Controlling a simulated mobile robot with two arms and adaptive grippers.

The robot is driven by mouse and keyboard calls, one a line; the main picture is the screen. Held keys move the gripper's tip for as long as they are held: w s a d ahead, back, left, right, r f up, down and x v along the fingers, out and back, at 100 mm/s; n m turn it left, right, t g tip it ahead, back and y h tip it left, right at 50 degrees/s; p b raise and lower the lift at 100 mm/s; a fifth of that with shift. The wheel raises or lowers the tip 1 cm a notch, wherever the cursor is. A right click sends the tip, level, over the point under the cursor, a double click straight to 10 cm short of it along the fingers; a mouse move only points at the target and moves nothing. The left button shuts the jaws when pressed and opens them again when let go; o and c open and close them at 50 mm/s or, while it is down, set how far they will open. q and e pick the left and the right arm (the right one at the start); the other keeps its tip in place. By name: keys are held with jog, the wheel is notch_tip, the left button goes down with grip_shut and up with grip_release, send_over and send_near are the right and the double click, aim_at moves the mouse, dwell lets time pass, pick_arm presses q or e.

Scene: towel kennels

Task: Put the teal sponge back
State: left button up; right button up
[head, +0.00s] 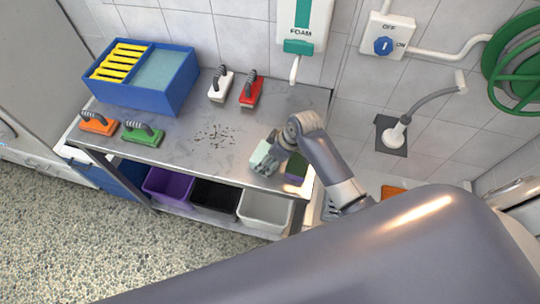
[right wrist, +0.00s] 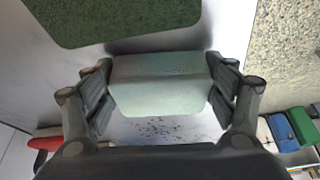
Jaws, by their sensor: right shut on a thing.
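The pale teal sponge (head: 261,153) is a small block at the right end of the steel table. My right gripper (head: 268,164) is shut on it. In the right wrist view the teal sponge (right wrist: 155,85) sits between both fingers of the gripper (right wrist: 160,92), gripped on opposite sides. I cannot tell whether it touches the table or is slightly above it. A dark green and purple sponge (head: 296,167) lies just to its right, near the table edge; its green face (right wrist: 110,18) shows in the right wrist view. My left gripper is not in view.
The steel table (head: 190,150) has dark specks at its middle. A blue bin (head: 150,95) with yellow slats stands back left. White (head: 220,86), red (head: 251,92), orange (head: 98,124) and green (head: 142,134) brushes lie around. Purple (head: 168,186), black (head: 214,197) and white (head: 264,210) bins sit below.

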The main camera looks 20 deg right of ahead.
jog(key=o, duration=1.4)
jog(key=shift+c, duration=0.2)
